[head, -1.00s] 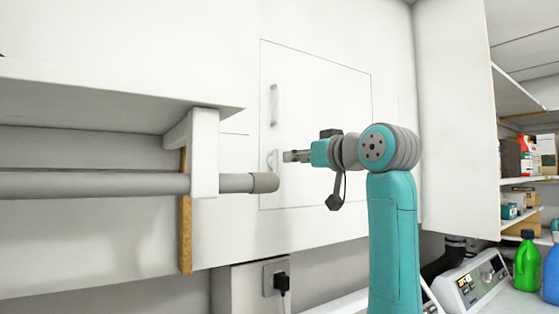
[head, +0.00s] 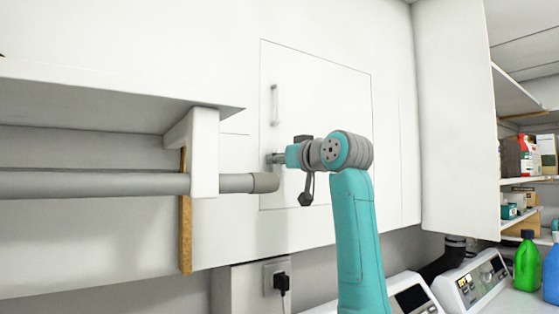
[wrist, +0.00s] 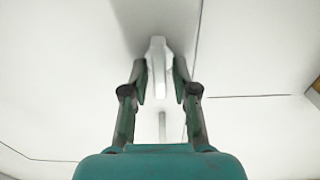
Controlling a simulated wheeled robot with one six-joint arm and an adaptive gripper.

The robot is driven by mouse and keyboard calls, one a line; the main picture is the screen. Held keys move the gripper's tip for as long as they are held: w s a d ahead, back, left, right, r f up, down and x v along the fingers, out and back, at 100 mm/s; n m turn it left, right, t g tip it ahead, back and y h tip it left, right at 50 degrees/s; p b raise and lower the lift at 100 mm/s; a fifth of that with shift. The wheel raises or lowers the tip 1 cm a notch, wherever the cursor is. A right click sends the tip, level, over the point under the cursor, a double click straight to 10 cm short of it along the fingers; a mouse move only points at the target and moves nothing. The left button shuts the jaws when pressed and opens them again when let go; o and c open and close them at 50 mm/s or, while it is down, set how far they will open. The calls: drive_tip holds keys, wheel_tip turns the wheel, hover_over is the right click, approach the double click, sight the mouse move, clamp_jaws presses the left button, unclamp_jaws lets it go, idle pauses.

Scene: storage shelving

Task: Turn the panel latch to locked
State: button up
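The white panel (head: 335,95) is set flush in the wall, with a long upright handle (head: 275,104) on its left side. The latch is a small pale lever (wrist: 157,66), upright in the wrist view. In the head view my gripper hides most of it. My gripper (head: 274,158) reaches left to the latch, below the handle. In the wrist view my gripper (wrist: 161,78) is open, with one finger on each side of the latch. A narrow gap seems to show at the right finger; contact on the left is hard to tell.
A grey rail (head: 100,184) ends just left of my gripper, under a white shelf (head: 110,95) with a bracket (head: 204,155). An open white cabinet door (head: 455,120) stands at right. Bottles (head: 527,262) and devices (head: 475,280) stand at lower right.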

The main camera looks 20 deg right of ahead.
clamp_jaws()
drive_tip(key=shift+m, duration=0.4)
drive_tip(key=m, duration=1.7)
drive_tip(key=shift+w+d+f, duration=0.1)
drive_tip(key=shift+d+f, duration=0.2)
drive_tip(key=shift+d, duration=0.05)
